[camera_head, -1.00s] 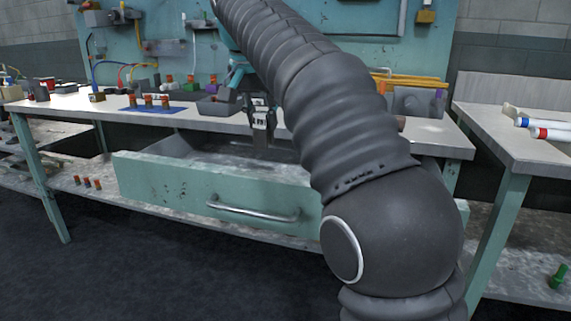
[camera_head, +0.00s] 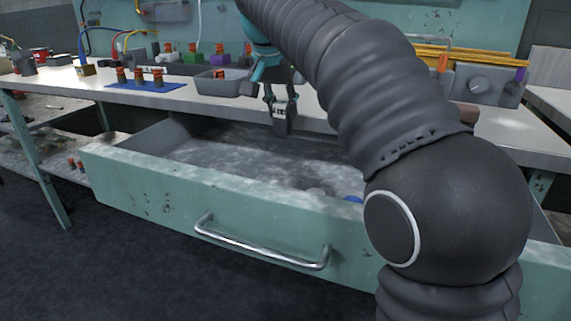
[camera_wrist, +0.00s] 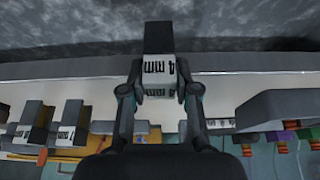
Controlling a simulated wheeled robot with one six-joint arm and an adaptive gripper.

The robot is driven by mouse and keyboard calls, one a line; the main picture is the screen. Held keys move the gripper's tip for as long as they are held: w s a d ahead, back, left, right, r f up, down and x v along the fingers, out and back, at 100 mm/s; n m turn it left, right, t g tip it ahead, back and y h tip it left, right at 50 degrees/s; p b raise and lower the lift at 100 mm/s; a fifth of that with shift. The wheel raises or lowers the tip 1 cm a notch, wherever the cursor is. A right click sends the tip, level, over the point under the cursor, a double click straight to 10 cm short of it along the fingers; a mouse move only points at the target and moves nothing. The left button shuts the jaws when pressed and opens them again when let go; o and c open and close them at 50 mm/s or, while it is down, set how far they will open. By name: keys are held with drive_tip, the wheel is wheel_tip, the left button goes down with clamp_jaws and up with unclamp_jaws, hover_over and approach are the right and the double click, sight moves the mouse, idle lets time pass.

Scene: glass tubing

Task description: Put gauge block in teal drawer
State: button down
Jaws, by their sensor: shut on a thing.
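The gauge block (camera_head: 282,124) is a dark block with a white label. In the wrist view the block (camera_wrist: 158,66) sits between both fingertips, its label reading like "4 mm". My gripper (camera_head: 280,102) is shut on it and hangs by the front edge of the worktop, toward the back of the open drawer. The gripper also shows in the wrist view (camera_wrist: 158,92). The teal drawer (camera_head: 165,190) is pulled out, its grey mottled floor visible and mostly bare. My arm hides the drawer's right part.
The worktop (camera_head: 215,107) carries a blue mat (camera_head: 150,88) with orange-topped pieces and a grey tray (camera_head: 222,83). In the wrist view, labelled dark blocks (camera_wrist: 70,118) stand at left. A small blue thing (camera_head: 352,199) shows inside the drawer beside my arm.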

wheel_tip(320, 180, down, 11)
drive_tip(key=b, duration=0.2)
drive_tip(key=shift+b, duration=0.4)
drive_tip(key=shift+f, duration=0.1)
drive_tip(key=c, duration=0.8)
unclamp_jaws()
drive_tip(key=shift+c, duration=0.2)
drive_tip(key=p+v, duration=0.2)
drive_tip(key=v, duration=1)
drive_tip(key=shift+p, duration=0.4)
drive_tip(key=shift+w, duration=0.1)
